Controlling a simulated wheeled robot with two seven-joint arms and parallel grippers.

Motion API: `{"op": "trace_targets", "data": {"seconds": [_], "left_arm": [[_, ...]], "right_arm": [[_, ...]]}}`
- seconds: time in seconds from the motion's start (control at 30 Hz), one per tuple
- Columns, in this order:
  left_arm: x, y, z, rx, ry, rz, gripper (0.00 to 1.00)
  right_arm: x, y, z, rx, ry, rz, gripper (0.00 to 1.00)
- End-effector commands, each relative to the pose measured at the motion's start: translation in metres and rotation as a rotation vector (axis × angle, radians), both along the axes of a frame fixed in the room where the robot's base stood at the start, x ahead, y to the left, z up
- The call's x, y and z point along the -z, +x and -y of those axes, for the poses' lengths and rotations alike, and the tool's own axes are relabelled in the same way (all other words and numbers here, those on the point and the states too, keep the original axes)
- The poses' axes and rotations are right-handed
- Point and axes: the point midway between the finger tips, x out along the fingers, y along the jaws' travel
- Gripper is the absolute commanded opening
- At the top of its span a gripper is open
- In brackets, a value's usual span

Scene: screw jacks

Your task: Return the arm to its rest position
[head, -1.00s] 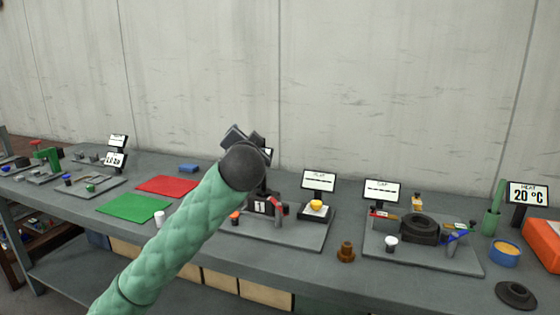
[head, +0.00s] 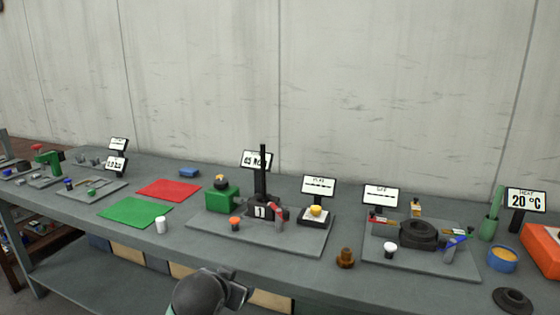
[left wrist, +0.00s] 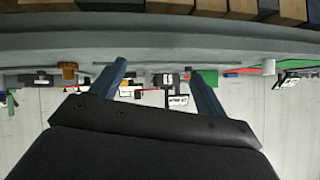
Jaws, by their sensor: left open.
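My left gripper (head: 236,286) is low at the bottom of the head view, in front of the bench's front edge and below its top. In the left wrist view its two blue-grey fingers (left wrist: 158,88) stand apart with nothing between them. That view looks upside down along the bench front. My right gripper is in neither view.
The grey bench (head: 300,268) carries a green mat (head: 135,211), a red mat (head: 168,190), a plate with a black post (head: 263,180) and green block (head: 222,198), a brown stepped piece (head: 345,258), a black ring stack (head: 418,232) and an orange box (head: 541,246).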

Motion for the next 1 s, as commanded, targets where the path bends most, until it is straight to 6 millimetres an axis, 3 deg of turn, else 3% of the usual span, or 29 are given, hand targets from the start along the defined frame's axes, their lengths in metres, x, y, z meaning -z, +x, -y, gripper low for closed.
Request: {"op": "trace_targets", "data": {"seconds": [0.57,1.0], "left_arm": [[0.152,-0.129,-0.029,-0.104,-0.097,-0.343,0.75],[0.251,-0.266,-0.026,-0.148,-0.122,-0.640,0.75]], "right_arm": [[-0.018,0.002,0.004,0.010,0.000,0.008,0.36],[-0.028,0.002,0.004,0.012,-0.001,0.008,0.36]]}}
